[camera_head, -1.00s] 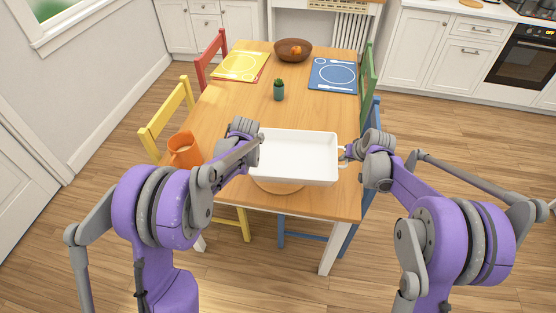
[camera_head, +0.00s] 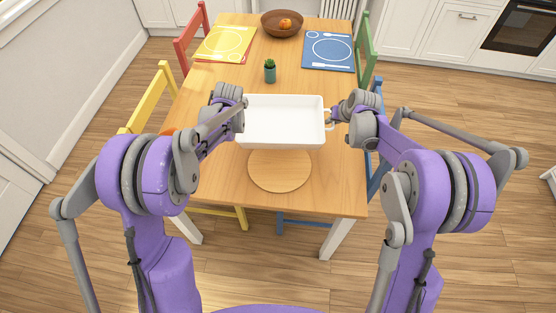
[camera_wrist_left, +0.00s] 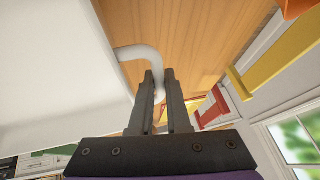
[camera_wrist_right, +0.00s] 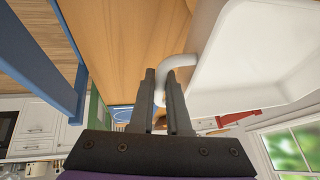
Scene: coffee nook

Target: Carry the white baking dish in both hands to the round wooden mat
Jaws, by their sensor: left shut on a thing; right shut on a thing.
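The white baking dish (camera_head: 283,122) is a rectangular, empty dish held between my two grippers over the table. My left gripper (camera_head: 240,108) is at its left end, shut on the left handle, which shows in the left wrist view (camera_wrist_left: 140,54). My right gripper (camera_head: 334,118) is at its right end, shut on the right handle, which shows in the right wrist view (camera_wrist_right: 176,63). The round wooden mat (camera_head: 279,172) lies bare near the table's front edge, below the dish in the head view. Whether the dish touches the table cannot be told.
The wooden table (camera_head: 225,180) also bears a small potted cactus (camera_head: 270,72), a brown bowl (camera_head: 283,24), a yellow placemat (camera_head: 225,43) and a blue placemat (camera_head: 328,50). An orange mug (camera_head: 168,131) is mostly hidden behind my left arm. Chairs stand along both sides.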

